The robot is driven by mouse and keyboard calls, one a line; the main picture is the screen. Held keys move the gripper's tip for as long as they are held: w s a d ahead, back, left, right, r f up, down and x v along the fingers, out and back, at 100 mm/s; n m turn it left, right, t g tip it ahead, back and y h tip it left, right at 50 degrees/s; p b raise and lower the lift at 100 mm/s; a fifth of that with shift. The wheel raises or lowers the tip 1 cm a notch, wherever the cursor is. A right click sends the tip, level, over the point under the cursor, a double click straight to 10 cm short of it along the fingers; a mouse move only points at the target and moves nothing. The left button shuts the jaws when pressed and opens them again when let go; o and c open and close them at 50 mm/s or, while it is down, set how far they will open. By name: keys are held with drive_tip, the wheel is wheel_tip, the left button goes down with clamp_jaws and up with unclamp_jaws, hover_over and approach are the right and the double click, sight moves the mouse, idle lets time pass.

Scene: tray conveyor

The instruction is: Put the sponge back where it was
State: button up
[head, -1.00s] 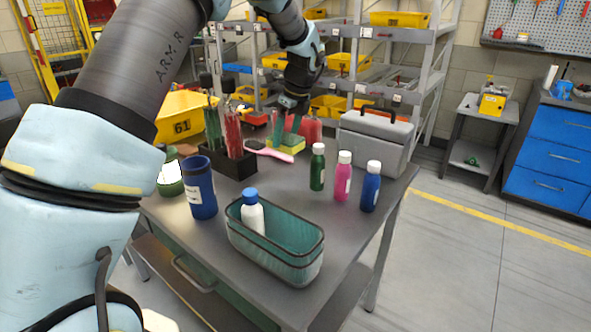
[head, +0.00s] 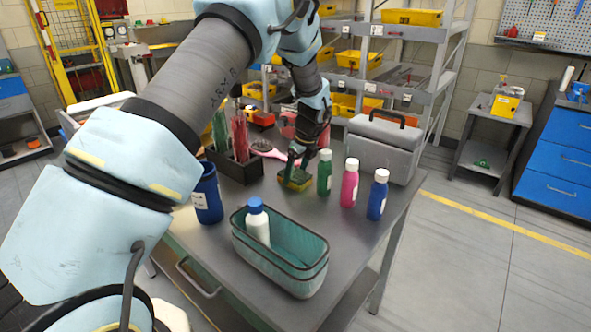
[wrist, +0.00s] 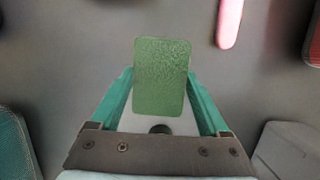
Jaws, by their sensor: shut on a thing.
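The sponge (head: 295,182) is yellow with a green top. In the head view it is at or just above the table, left of the green bottle; I cannot tell whether it touches the table. My gripper (head: 296,166) is shut on it from above. In the wrist view the sponge's green face (wrist: 160,75) shows between the two green fingers of my gripper (wrist: 162,100). My arm and fingers hide part of the sponge in the head view.
Green (head: 324,172), pink (head: 349,184) and blue (head: 377,196) bottles stand to the right. A teal basket (head: 312,284) with a white bottle (head: 257,224) is in front.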

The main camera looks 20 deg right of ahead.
sight(304, 178)
drive_tip(key=shift+f, duration=0.1)
drive_tip(key=o, duration=1.2)
drive_tip(key=shift+c, duration=0.2)
drive_tip(key=b+v, duration=0.3)
drive_tip(key=v, duration=0.9)
